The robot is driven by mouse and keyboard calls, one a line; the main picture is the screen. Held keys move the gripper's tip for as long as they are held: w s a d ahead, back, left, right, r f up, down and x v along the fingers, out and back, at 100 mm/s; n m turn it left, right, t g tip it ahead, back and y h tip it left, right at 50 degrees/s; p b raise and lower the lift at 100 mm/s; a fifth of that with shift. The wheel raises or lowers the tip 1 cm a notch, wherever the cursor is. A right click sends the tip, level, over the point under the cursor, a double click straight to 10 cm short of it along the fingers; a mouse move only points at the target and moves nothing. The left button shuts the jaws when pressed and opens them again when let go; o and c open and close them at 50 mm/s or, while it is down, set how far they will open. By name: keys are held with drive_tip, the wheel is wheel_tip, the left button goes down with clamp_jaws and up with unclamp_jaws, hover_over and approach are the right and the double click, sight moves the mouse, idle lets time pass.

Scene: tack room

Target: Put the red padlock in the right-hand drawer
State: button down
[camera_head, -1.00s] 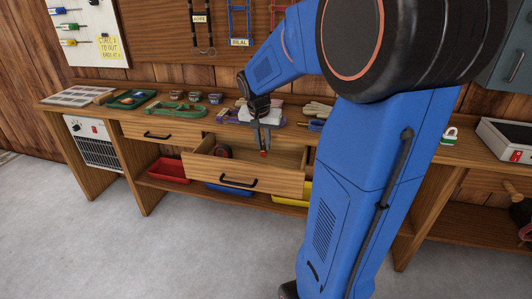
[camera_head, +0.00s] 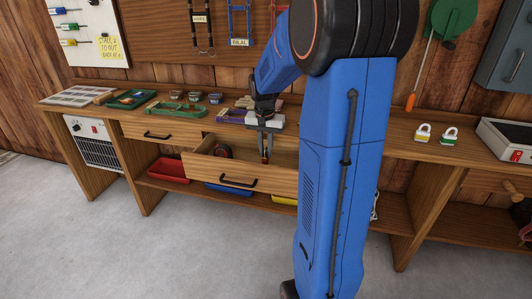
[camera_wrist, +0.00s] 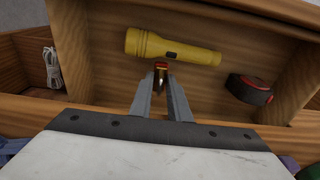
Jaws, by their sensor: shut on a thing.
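My gripper (camera_head: 265,150) points down over the open right-hand drawer (camera_head: 275,188). It is shut on the small red padlock (camera_head: 265,160), which is at the fingertips. In the wrist view, the padlock (camera_wrist: 160,66) shows as a red and brass piece between the two fingers (camera_wrist: 161,78), in front of a yellow flashlight (camera_wrist: 172,46) in the drawer. I cannot tell how far the padlock is above the drawer floor. The left drawer (camera_head: 165,131) is shut.
A black and red tape measure (camera_wrist: 250,89) lies in the drawer, also seen in the head view (camera_head: 222,152). Several small items crowd the bench behind the drawer.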

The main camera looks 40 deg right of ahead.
drive_tip(key=shift+w+d+g+y, duration=0.2)
drive_tip(key=shift+d+g+y, duration=0.1)
drive_tip(key=shift+y, duration=0.1)
drive_tip(key=shift+a+f, duration=0.1)
drive_tip(key=shift+f, duration=0.65)
drive_tip(key=shift+f, duration=0.15)
drive_tip(key=c, duration=1.7)
unclamp_jaws()
drive_tip(key=shift+o, duration=0.2)
